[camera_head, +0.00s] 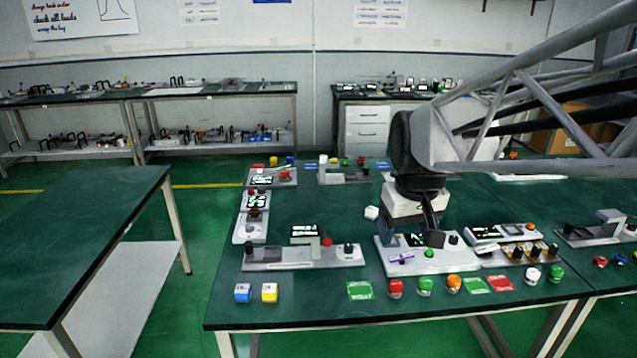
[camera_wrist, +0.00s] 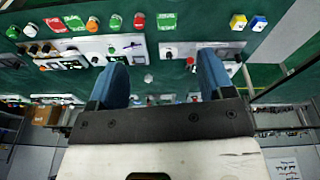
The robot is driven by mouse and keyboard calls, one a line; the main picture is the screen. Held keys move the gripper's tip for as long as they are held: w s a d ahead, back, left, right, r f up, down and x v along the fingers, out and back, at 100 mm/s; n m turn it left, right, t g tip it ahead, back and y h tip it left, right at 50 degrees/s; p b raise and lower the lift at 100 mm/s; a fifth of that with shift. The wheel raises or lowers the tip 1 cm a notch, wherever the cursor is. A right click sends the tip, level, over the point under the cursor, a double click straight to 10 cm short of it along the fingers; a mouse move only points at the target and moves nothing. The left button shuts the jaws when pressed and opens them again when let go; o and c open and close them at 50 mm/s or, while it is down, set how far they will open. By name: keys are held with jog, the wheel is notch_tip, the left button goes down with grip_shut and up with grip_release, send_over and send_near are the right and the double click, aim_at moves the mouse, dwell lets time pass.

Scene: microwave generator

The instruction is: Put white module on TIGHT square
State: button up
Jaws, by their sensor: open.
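A small white block (camera_head: 371,212) lies on the green table to the left of my gripper; a small white piece also shows between the fingers in the wrist view (camera_wrist: 148,78). A white round knob-like piece (camera_head: 532,275) stands at the front right. My gripper (camera_head: 432,222) is over the middle light-grey panel; in the wrist view its two blue fingers (camera_wrist: 162,68) are apart with nothing held. Flat squares lie along the front: a green one (camera_head: 359,291), another green one (camera_head: 478,286) and a red one (camera_head: 499,284). Their lettering is too small to read.
Red (camera_head: 396,288), green (camera_head: 425,286) and orange (camera_head: 454,284) knobs stand in the front row. Blue (camera_head: 243,293) and yellow (camera_head: 270,292) blocks stand front left. Light-grey device panels (camera_head: 275,262) with raised parts surround the gripper. Bare table lies left of the green square.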

jog(key=w+d+n, duration=0.2)
jog(key=w, duration=1.6)
jog(key=n+g, duration=0.2)
jog(key=n, duration=0.3)
send_over(372, 209)
jog(key=f, duration=2.7)
jog(key=shift+s+a+f, duration=0.1)
jog(key=shift+s+f, duration=0.1)
jog(key=shift+w+f, duration=0.35)
jog(key=shift+f, duration=0.15)
jog(key=shift+f, duration=0.1)
jog(key=shift+f, duration=1.2)
jog(key=shift+f, duration=0.1)
